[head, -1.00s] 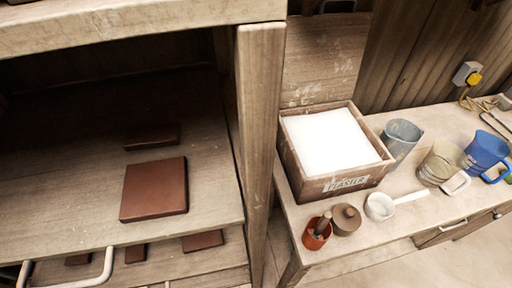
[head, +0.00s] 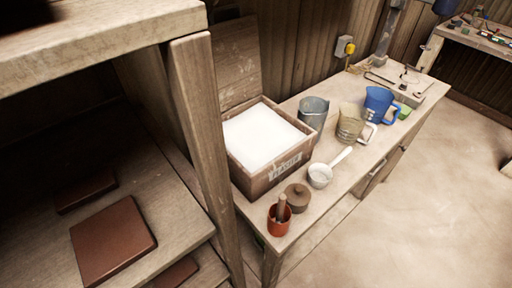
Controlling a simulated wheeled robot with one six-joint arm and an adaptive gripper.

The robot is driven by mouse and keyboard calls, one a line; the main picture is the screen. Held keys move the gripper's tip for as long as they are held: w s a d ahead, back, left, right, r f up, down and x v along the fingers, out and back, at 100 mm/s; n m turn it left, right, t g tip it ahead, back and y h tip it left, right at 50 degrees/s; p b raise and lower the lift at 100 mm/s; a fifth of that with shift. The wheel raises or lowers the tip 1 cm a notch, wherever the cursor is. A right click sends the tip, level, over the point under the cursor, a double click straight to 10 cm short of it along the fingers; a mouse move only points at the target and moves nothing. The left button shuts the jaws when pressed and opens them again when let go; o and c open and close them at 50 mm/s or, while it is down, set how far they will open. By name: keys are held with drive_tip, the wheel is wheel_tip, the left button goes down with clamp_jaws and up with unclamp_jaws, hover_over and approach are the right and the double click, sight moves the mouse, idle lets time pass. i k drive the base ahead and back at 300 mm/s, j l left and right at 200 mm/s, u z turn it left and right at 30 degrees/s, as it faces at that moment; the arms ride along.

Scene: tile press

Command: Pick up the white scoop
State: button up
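The white scoop (head: 321,175) lies on the wooden workbench (head: 345,184) in the middle of the head view. Its round bowl is near the front edge of the bench, and its handle points up and to the right. It sits to the right of the plaster box and of a brown lidded pot, apart from both. My gripper is not in view.
A wooden plaster box (head: 272,174) with white contents stands behind the scoop. A grey jug (head: 313,113), beige jug (head: 350,124) and blue jug (head: 378,103) stand farther back. A brown pot (head: 298,197) and orange cup (head: 279,219) are near. Shelving (head: 205,150) fills the left; floor (head: 440,200) is clear.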

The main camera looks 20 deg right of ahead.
sight(319, 174)
drive_tip(key=k+j+z, duration=0.15)
drive_tip(key=j, duration=0.25)
drive_tip(key=j+z, duration=0.1)
drive_tip(key=j, duration=0.3)
drive_tip(key=k+j+z, duration=0.15)
drive_tip(key=j, duration=0.2)
drive_tip(key=k+j+z, duration=0.1)
drive_tip(key=j, duration=0.3)
drive_tip(key=k+z, duration=0.1)
drive_tip(key=i+j+u, duration=0.05)
